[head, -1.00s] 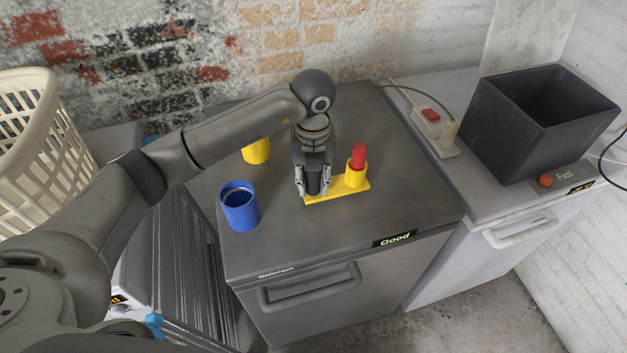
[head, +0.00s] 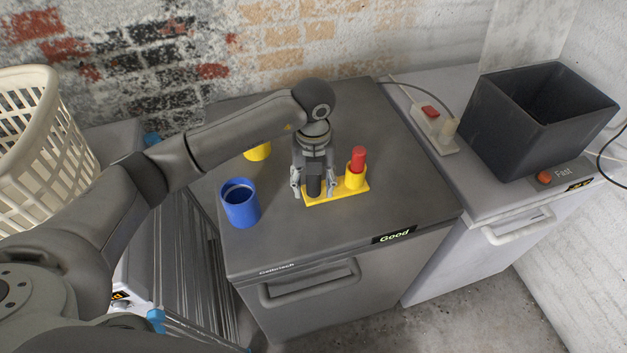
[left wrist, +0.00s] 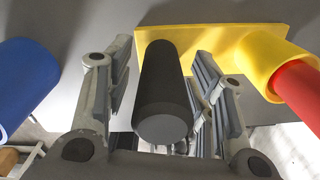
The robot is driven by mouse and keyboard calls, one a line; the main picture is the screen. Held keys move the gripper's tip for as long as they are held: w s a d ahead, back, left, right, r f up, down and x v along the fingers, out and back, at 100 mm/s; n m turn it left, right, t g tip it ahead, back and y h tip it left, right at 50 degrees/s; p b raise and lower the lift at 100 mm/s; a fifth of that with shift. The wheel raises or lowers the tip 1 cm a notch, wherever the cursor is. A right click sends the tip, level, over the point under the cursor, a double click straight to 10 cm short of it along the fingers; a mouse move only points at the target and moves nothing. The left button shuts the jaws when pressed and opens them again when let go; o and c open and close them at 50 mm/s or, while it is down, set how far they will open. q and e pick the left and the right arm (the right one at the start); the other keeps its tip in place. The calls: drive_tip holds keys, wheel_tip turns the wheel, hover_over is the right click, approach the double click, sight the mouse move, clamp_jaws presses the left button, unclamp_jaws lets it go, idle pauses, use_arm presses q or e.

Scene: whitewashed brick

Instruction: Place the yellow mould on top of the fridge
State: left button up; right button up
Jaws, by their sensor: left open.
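A yellow mould (head: 325,195), a flat plate with a round yellow socket, lies on the dark grey fridge top (head: 410,190). A red cylinder (head: 358,159) stands in the socket. A black cylinder (head: 314,180) stands upright at the plate's left part. My left gripper (head: 314,188) points down with its open fingers on either side of the black cylinder. In the left wrist view the black cylinder (left wrist: 162,90) shows between the fingers, with gaps visible, and the yellow plate (left wrist: 215,40) lies beyond it. My right gripper is not in view.
A blue cup (head: 240,205) stands left of the gripper. A yellow cup (head: 258,152) is partly hidden behind my arm. A power strip (head: 433,128) and a black bin (head: 535,120) stand on the right-hand appliance. A cream basket (head: 30,150) is at left. The fridge's front top is clear.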

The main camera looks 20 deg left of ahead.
use_arm(q)
drive_tip(key=shift+r, duration=0.35)
wheel_tip(320, 180, up, 12)
drive_tip(key=shift+f+b, duration=0.25)
drive_tip(key=shift+b, duration=0.9)
drive_tip(key=shift+f, duration=0.1)
